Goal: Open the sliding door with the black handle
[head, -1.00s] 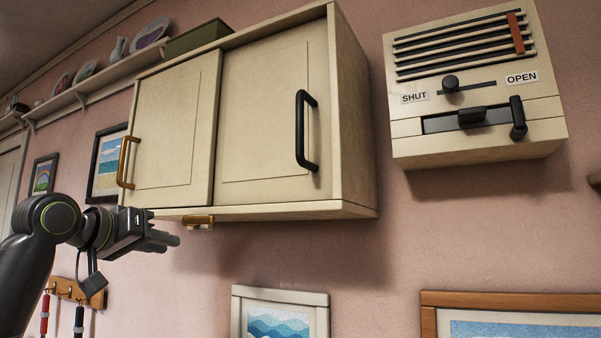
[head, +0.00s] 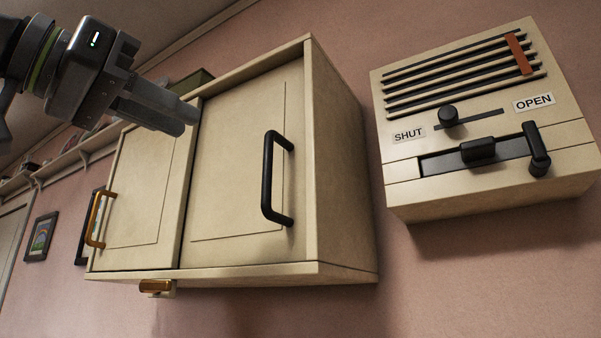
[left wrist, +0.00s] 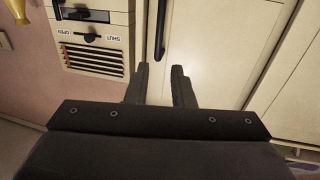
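The wall cabinet has two cream sliding doors. The right door (head: 225,110) carries the black handle (head: 268,180), an upright bar near its right side. The left door (head: 140,215) carries a brass handle (head: 97,218). My left gripper (head: 188,118) is in front of the cabinet's upper left part, apart from the black handle and up and left of it. In the left wrist view its two fingers (left wrist: 160,75) are spread with nothing between them. The black handle (left wrist: 160,30) shows there beyond the fingertips, roughly in line with the gap. My right gripper is not in view.
A vent box (head: 480,120) with SHUT and OPEN labels and black sliders is on the wall to the right of the cabinet. A brass-coloured catch (head: 155,286) is under the cabinet. A shelf (head: 75,155) runs along the wall at left.

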